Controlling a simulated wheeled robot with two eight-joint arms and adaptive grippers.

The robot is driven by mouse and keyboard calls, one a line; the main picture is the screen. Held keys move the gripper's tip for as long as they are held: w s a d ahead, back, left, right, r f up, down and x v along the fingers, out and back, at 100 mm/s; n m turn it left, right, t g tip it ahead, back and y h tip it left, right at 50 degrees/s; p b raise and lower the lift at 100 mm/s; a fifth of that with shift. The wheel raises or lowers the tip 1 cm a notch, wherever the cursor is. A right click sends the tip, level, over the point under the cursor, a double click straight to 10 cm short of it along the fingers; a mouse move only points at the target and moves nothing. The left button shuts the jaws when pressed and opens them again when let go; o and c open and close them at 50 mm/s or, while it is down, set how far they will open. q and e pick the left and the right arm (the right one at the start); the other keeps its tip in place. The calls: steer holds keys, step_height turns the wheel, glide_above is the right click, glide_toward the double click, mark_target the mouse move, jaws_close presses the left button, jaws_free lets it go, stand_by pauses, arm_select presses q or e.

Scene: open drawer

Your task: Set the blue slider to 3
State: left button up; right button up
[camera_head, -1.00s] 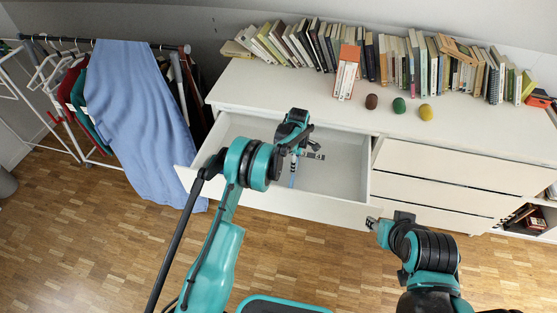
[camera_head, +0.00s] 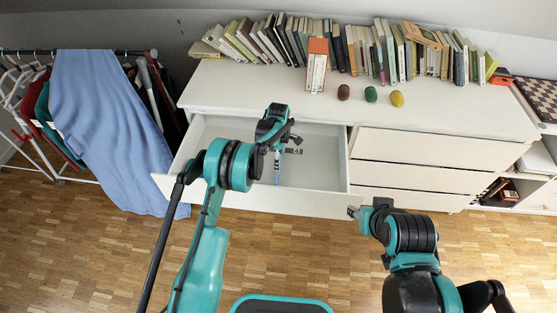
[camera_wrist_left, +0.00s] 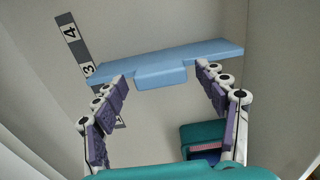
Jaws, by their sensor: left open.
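The blue slider (camera_wrist_left: 205,55) is a light blue bar with a small tab, lying across the left wrist view. Its left end is beside the 3 on the number strip (camera_wrist_left: 70,36); the 4 is farther along. My left gripper (camera_wrist_left: 160,77) is open, with a finger on either side of the tab; I cannot tell whether they touch it. In the head view, my left gripper (camera_head: 275,148) reaches down into the open drawer (camera_head: 325,168), where the slider (camera_head: 277,168) and strip (camera_head: 293,151) are small and partly hidden. My right gripper (camera_head: 354,211) is outside, near the drawer's front right corner.
Books (camera_head: 350,50) and three egg-like objects (camera_head: 370,94) stand on the white dresser top (camera_head: 230,85). Shut drawers (camera_head: 430,147) are at the right. A clothes rack with a blue cloth (camera_head: 110,130) is at the left. The wood floor (camera_head: 70,240) is clear in front.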

arm_select(q)
step_height(320, 180, up, 11)
stand_by(0.3)
stand_by(0.4)
steer(key=s+a+r+m+t, duration=0.2)
steer(key=s+a+r+m, duration=0.2)
steer(key=s+r, duration=0.5)
steer(key=s+a+r+m+t, duration=0.25)
steer(key=s+r+m, duration=0.25)
steer(key=s+r, duration=0.4)
steer(key=s+a+m+t, duration=0.1)
steer(key=s+m, duration=0.3)
steer(key=s, duration=0.5)
steer(key=s+a+f+m+t, duration=0.1)
steer(key=s+a+m, duration=0.3)
steer(key=s, duration=0.5)
steer(key=shift+s+f+m+t, duration=0.25)
steer(key=shift+f+m+t, duration=0.05)
steer(key=shift+t, duration=0.05)
